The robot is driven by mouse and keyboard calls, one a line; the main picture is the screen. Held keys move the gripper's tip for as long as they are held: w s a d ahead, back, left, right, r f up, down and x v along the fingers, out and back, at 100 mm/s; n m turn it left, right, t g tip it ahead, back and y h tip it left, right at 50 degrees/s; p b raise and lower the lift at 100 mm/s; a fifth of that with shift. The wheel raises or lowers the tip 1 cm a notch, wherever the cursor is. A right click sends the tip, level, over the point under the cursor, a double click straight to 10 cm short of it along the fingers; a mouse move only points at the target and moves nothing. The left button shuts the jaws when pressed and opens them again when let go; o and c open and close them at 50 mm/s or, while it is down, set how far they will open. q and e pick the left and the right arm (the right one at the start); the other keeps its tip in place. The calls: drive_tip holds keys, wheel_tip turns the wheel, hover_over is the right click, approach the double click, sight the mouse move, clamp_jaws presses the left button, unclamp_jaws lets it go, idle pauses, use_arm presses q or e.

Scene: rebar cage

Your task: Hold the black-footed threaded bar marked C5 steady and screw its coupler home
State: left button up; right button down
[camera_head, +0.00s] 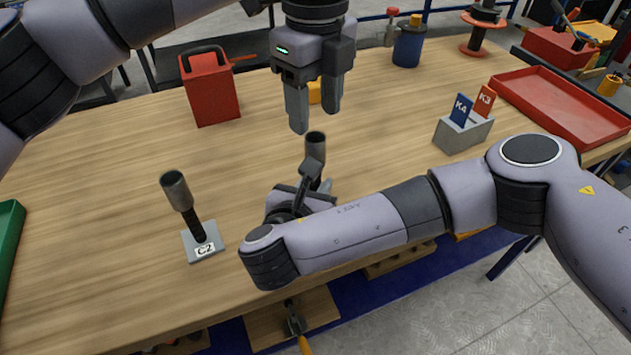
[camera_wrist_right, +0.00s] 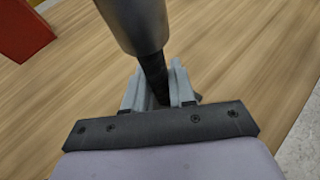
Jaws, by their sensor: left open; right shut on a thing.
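A grey coupler (camera_head: 316,146) stands upright on a dark bar in mid-table. The coupler (camera_wrist_right: 136,22) and the dark bar (camera_wrist_right: 155,75) below it also show in the right wrist view. My right gripper (camera_head: 316,186) is shut on this bar below the coupler; its jaws (camera_wrist_right: 158,92) show around the bar. The bar's foot and any C5 mark are hidden by my right arm and gripper. My left gripper (camera_head: 315,120) is open and empty, pointing down just above the coupler, apart from it.
A second bar with a coupler (camera_head: 176,190) stands left on a grey foot (camera_head: 203,243) marked C2. A red can (camera_head: 209,88) is at the back left. A grey holder (camera_head: 462,133) with K4 and K3 cards and a red tray (camera_head: 520,92) are at right.

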sight(315, 150)
use_arm(q)
drive_tip(key=n, duration=0.4)
drive_tip(key=shift+n, duration=0.4)
drive_tip(key=n, duration=0.4)
drive_tip(key=shift+f, duration=4)
